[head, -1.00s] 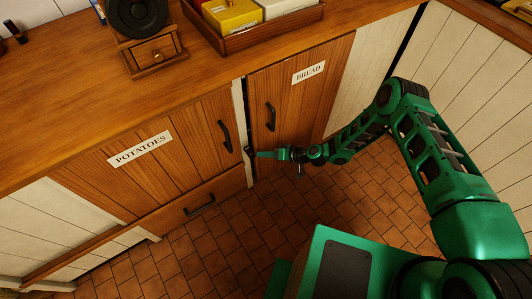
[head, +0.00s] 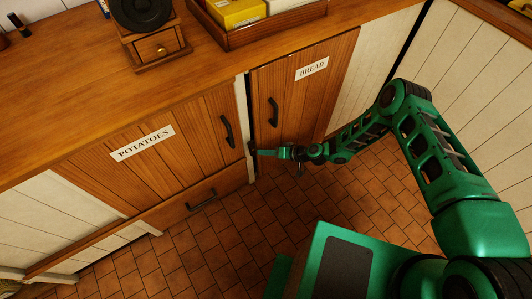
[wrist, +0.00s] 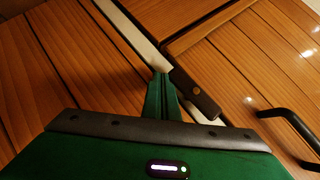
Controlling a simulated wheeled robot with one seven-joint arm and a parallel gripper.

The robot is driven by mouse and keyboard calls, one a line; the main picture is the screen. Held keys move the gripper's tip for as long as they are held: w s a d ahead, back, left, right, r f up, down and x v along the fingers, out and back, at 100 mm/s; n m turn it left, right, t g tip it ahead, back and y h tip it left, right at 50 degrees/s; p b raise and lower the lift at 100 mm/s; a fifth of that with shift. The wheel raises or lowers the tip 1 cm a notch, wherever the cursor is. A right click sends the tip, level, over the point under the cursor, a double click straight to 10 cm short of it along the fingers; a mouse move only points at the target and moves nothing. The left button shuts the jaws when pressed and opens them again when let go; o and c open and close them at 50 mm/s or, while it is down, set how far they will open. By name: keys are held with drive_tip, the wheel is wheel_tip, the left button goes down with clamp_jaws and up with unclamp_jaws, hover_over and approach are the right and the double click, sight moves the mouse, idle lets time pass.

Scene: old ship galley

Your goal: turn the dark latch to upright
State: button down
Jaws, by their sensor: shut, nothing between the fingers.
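My gripper is shut and empty. In the wrist view its green fingertips (wrist: 160,76) are beside the latch's upper end. I cannot tell whether they touch it.
The BREAD door (head: 300,98) and its dark handle (head: 273,112) are close to my gripper. The POTATOES door (head: 185,130), with another handle (head: 228,131), is on the left. A drawer (head: 172,211) is below it. The tiled floor (head: 215,255) in front is clear.

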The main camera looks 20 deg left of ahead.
drive_tip(key=shift+r, duration=0.1)
drive_tip(key=shift+d+r, duration=0.1)
drive_tip(key=shift+r, duration=0.65)
